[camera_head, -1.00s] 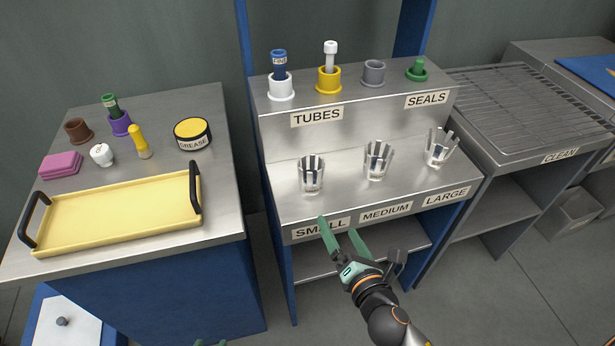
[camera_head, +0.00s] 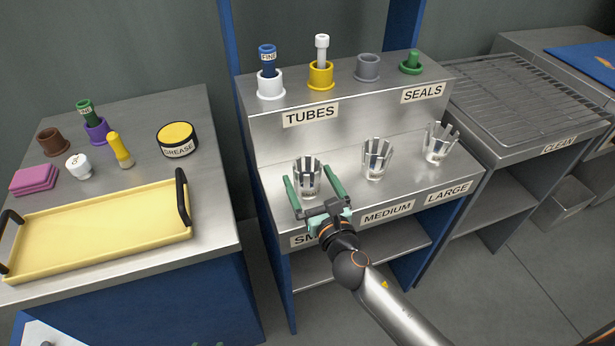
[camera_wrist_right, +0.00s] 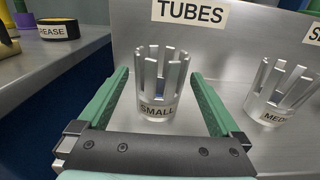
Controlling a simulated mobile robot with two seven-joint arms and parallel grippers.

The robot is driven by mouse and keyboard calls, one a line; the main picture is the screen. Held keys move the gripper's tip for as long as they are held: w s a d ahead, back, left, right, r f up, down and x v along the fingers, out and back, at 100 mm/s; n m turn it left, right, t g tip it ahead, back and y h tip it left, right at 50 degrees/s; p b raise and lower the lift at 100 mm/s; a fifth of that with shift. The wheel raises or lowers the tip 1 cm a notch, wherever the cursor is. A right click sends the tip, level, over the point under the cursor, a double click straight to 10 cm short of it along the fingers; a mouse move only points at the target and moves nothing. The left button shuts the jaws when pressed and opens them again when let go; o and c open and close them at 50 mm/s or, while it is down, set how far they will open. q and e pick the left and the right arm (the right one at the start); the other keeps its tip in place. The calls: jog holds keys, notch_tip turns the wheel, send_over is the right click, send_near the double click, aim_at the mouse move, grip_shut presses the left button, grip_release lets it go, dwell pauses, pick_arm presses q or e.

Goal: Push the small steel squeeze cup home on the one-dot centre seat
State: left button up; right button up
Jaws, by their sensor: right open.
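The small steel squeeze cup (camera_head: 308,181) stands upright on the lower steel shelf, behind the partly covered SMALL label. It shows slotted prongs and the word SMALL in the right wrist view (camera_wrist_right: 160,88). My right gripper (camera_head: 312,187) is open, with one green finger on each side of the cup. In the right wrist view the fingers (camera_wrist_right: 160,92) flank the cup with gaps to both sides, so it is not gripped. The one-dot centre seat is not visible in these frames. My left gripper is not in view.
The medium cup (camera_head: 376,160) and large cup (camera_head: 439,143) stand to the right on the same shelf. The step behind holds tubes and seals in coloured holders. A yellow tray (camera_head: 95,232) lies on the left bench, near a grease tin (camera_head: 177,141). A wire rack (camera_head: 530,105) is at right.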

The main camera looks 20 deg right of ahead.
aim_at(303, 166)
jog(key=w, duration=0.4)
jog(key=shift+w+a, duration=0.1)
jog(key=shift+w, duration=0.25)
grip_shut()
jog(key=shift+r, duration=0.15)
dwell(0.4)
